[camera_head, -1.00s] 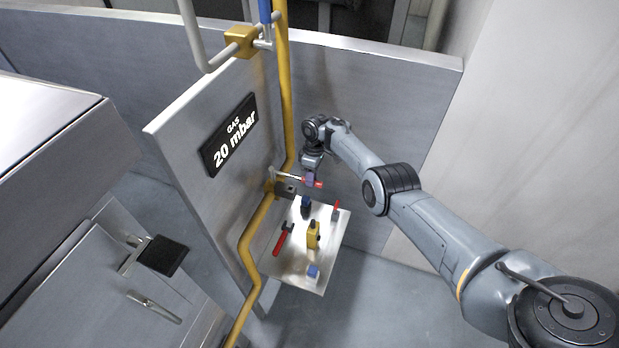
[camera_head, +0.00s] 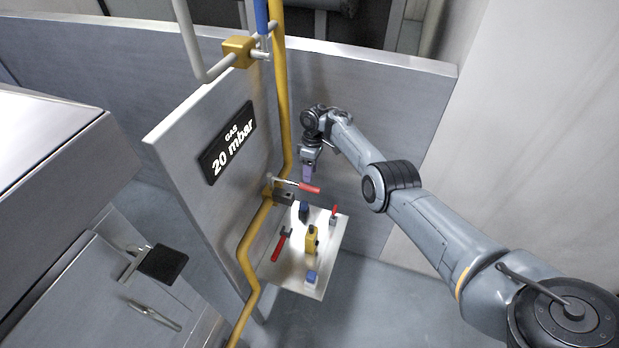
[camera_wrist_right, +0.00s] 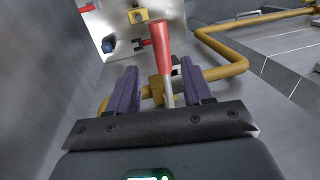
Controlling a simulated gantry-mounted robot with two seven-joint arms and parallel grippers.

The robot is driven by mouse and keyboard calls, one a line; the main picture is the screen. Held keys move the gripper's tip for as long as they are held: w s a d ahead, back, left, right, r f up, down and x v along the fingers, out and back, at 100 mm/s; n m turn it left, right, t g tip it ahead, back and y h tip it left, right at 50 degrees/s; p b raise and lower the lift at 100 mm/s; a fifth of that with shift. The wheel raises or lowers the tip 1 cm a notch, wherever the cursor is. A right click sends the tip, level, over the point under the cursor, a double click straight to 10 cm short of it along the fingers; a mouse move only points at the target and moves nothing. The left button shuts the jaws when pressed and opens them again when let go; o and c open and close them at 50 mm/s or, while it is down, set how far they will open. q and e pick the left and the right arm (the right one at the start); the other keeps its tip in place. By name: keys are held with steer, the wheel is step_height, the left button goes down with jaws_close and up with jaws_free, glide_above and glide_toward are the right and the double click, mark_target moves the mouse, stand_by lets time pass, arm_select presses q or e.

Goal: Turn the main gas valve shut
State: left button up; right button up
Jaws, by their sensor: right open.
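The gas valve's lever has a thin metal arm and a red grip (camera_head: 309,188). It sits on a yellow pipe (camera_head: 284,120) and points out to the right, across the pipe's run, in the head view. In the right wrist view the red grip (camera_wrist_right: 160,48) shows between and beyond the two purple fingers. My right gripper (camera_head: 307,179) is open and empty, just above the lever in the head view; I see no contact. It also shows in the right wrist view (camera_wrist_right: 160,80). My left gripper is not in view.
Below the valve, a metal shelf (camera_head: 285,272) holds a red-handled tool (camera_head: 281,244), a yellow item (camera_head: 311,240) and small blue items. A panel with a "GAS 20 mbar" sign (camera_head: 229,146) stands left of the pipe. A grey counter (camera_head: 50,160) is at left.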

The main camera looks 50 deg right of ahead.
steer(key=shift+w+d+r, duration=0.1)
steer(key=shift+d+r, duration=0.05)
steer(key=shift+r, duration=0.7)
steer(key=shift+w+d+r, duration=0.1)
steer(key=shift+d+r, duration=0.05)
steer(key=shift+r, duration=0.75)
steer(key=shift+d+r, duration=0.15)
steer(key=shift+r, duration=0.7)
